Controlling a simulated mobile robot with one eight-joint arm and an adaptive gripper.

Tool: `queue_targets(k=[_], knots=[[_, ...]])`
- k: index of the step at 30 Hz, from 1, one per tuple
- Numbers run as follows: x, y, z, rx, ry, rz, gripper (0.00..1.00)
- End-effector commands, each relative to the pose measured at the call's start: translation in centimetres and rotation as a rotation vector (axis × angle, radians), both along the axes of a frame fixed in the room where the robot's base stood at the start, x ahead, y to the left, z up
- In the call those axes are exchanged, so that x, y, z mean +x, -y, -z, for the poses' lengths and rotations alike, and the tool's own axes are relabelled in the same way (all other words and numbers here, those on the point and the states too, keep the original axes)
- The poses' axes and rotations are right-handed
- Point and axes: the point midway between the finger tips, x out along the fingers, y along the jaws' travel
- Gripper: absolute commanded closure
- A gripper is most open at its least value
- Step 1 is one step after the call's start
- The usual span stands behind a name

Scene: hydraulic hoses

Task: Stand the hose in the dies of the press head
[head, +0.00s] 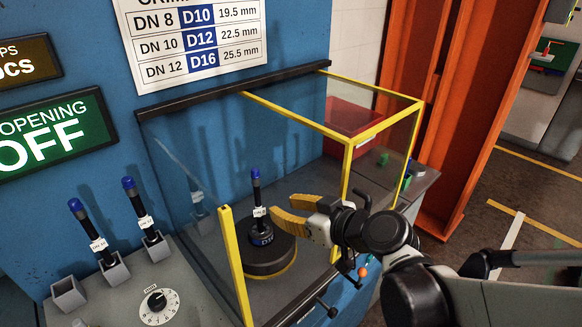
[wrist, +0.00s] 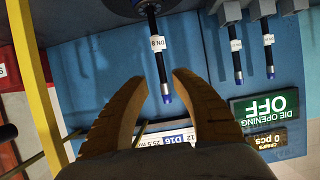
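A black hose (head: 257,188) with a blue end cap and a white tag stands upright in the dies of the round, dark press head (head: 268,262). In the wrist view, which is upside down, the hose (wrist: 160,62) carries a tag that seems to read DN 8. My gripper (head: 272,206) has yellow fingers and is open, just right of the hose in the head view. In the wrist view the hose's capped end shows between the spread fingers (wrist: 160,78); neither finger visibly touches it. The hose's lower end is hidden inside the dies.
A clear guard with yellow edges (head: 348,185) encloses the press head, close to my arm. Two similar hoses (head: 145,218) (head: 92,230) stand in grey holders at left; a third holder (head: 68,293) is empty. A dial (head: 157,302) is beside them. A green sign (head: 55,133) reads OPENING OFF.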

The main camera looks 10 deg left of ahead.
Motion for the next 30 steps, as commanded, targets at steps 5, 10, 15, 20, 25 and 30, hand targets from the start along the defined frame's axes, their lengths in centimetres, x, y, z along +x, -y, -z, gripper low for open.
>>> queue_targets(k=[5,10,15,20,25,30], knots=[[-0.4,0.5,-0.2,0.0,-0.001,0.001,0.69],[-1.2,3.0,-0.1,-0.038,-0.071,0.059,0.69],[-4.3,10.6,0.6,-0.135,-0.26,0.27,0.69],[-8.6,18.7,1.4,-0.212,-0.418,0.54,0.69],[-12.2,24.5,1.8,-0.25,-0.499,0.764,0.69],[-13.4,26.4,1.8,-0.261,-0.52,0.843,0.69]])
